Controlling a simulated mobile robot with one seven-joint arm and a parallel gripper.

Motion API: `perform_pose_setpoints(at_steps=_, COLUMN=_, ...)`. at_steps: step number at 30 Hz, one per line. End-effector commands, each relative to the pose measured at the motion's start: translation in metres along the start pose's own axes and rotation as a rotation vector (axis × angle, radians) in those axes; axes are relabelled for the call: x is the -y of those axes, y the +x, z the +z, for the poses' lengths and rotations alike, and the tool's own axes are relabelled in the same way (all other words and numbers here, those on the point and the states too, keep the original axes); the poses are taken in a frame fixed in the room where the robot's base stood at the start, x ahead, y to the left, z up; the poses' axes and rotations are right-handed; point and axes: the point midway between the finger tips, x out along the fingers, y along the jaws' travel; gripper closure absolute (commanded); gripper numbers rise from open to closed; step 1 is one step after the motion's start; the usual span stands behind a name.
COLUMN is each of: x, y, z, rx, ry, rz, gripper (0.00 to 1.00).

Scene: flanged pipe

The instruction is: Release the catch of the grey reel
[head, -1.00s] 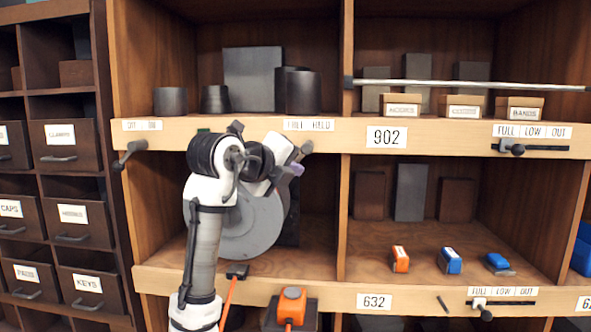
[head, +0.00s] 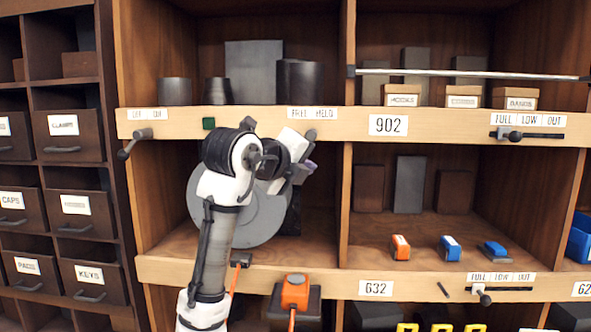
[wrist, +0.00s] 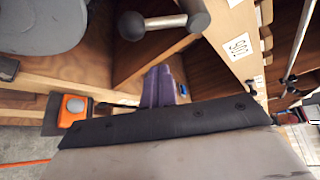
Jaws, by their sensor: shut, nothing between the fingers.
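The grey reel (head: 262,222) is a large disc in the left lower bay, partly hidden behind my arm. It also shows at the upper left of the wrist view (wrist: 40,22). Below the "FREE HELD" label (head: 312,113) is a dark knob (head: 310,135), partly hidden by my arm. In the wrist view a metal lever with dark round ends (wrist: 165,23) lies beyond my fingers. My gripper (head: 306,170) is shut and empty in front of the reel's right side. Its purple fingers (wrist: 158,88) are together, apart from the lever.
A crank (head: 137,140) is on the rail at left, and a green square (head: 208,123) is on the same rail. An orange device (head: 295,291) with a cable sits below. A divider (head: 343,205) stands right of the reel. Small orange and blue items lie in the right bay.

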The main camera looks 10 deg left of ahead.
Motion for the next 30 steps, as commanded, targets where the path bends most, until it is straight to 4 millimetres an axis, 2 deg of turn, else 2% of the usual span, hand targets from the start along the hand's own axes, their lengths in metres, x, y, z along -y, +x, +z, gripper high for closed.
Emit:
perform_pose_setpoints(at_steps=1, x=-0.002, y=-0.014, z=0.000, rx=0.005, ry=0.003, rz=-0.001, gripper=1.00)
perform_pose_setpoints(at_steps=6, x=0.002, y=-0.050, z=-0.001, rx=0.003, ry=0.003, rz=0.000, gripper=1.00)
perform_pose_setpoints(at_steps=12, x=0.005, y=-0.074, z=-0.001, rx=0.000, ry=0.001, rz=0.000, gripper=1.00)
perform_pose_setpoints(at_steps=26, x=0.006, y=-0.080, z=0.000, rx=-0.001, ry=-0.001, rz=0.000, gripper=1.00)
perform_pose_setpoints(at_steps=30, x=0.003, y=-0.087, z=0.016, rx=0.083, ry=-0.131, rz=-0.100, gripper=1.00)
